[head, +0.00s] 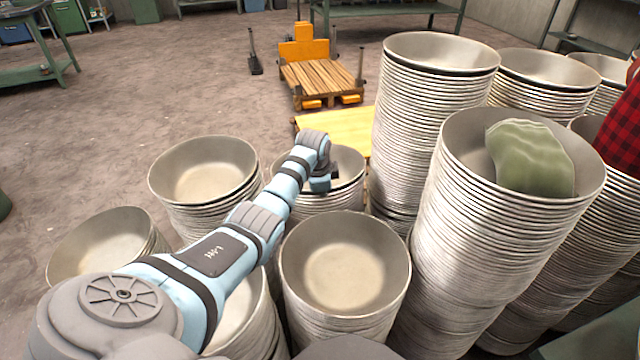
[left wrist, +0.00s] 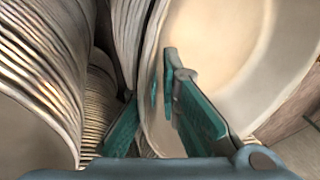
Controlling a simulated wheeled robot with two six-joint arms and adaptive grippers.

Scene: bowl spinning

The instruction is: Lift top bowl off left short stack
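My left arm reaches out over the short stacks, and its gripper (head: 322,184) is low at the front rim of a short bowl stack (head: 345,196) in the middle. In the left wrist view the teal fingers of this gripper (left wrist: 150,100) straddle the rim of a pale metal bowl (left wrist: 215,45). One finger is inside the bowl, the other outside, partly hidden by the rims. They look apart, not closed on the wall. Other short stacks stand left (head: 205,170), far left (head: 100,245) and front centre (head: 345,262). My right gripper is not in view.
Tall bowl stacks (head: 435,120) crowd the right, one holding a green cloth-like object (head: 530,158). A person's red checked sleeve (head: 622,125) shows at the right edge. A wooden pallet on an orange truck (head: 320,80) stands behind.

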